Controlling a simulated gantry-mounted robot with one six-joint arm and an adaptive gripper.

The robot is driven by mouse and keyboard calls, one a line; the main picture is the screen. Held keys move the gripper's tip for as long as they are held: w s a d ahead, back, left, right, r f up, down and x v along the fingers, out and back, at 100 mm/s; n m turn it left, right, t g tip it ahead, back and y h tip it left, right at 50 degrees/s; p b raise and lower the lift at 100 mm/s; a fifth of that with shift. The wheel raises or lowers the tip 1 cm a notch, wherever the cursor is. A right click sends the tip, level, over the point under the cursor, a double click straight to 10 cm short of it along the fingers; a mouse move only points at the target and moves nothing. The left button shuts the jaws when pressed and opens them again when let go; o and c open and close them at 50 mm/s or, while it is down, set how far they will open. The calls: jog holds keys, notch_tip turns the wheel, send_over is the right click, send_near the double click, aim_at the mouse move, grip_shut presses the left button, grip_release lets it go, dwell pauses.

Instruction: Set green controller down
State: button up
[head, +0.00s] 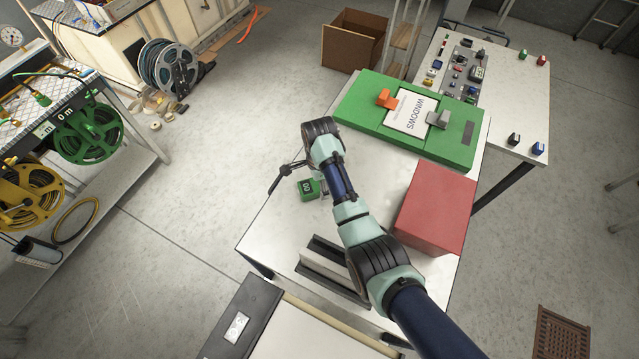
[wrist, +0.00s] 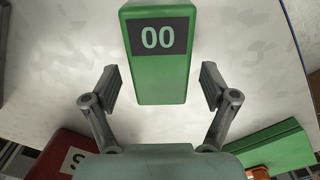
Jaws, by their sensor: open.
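The green controller (head: 308,189) stands on the white table (head: 270,222), to the left of my arm in the head view. In the wrist view the green controller (wrist: 160,75) shows a dark panel reading "00". My gripper (wrist: 161,88) is open, with one finger on each side of the controller. A gap shows between each finger and the controller's sides. In the head view the gripper (head: 314,186) is partly hidden behind my own arm.
A green case (head: 455,147) with a paper marked "WINDOWS" lies at the table's far end. A red box (head: 437,208) stands right of my arm. A dark-and-white holder (head: 325,265) sits near the front edge. The table's left part is clear.

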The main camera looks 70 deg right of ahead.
notch_tip(320, 180, up, 11)
jog(key=p, duration=0.1)
jog(key=shift+p, duration=0.4)
jog(key=w+a+r+n+t+h, duration=0.1)
jog(key=w+a+r+n+t, duration=0.15)
jog(key=w+a+n, duration=0.5)
jog(key=w+a+r+n+t+h, duration=0.1)
jog(key=w+a+n+t+h, duration=0.3)
jog(key=a, duration=0.7)
jog(key=s+a+r+n+t+y, duration=0.1)
jog(key=a+r+n, duration=0.3)
jog(key=a, duration=0.4)
jog(key=s+a+r+n+t+y, duration=0.1)
jog(key=a+r+n+t+y, duration=0.1)
jog(key=a+n, duration=0.5)
jog(key=s+a+r+n+t+y, duration=0.1)
jog(key=a+r+n+t+y, duration=0.1)
jog(key=a+r+n, duration=0.4)
jog(key=a+r+t, duration=0.1)
jog(key=a, duration=0.1)
jog(key=shift+a, duration=0.3)
jog(key=shift+a, duration=0.1)
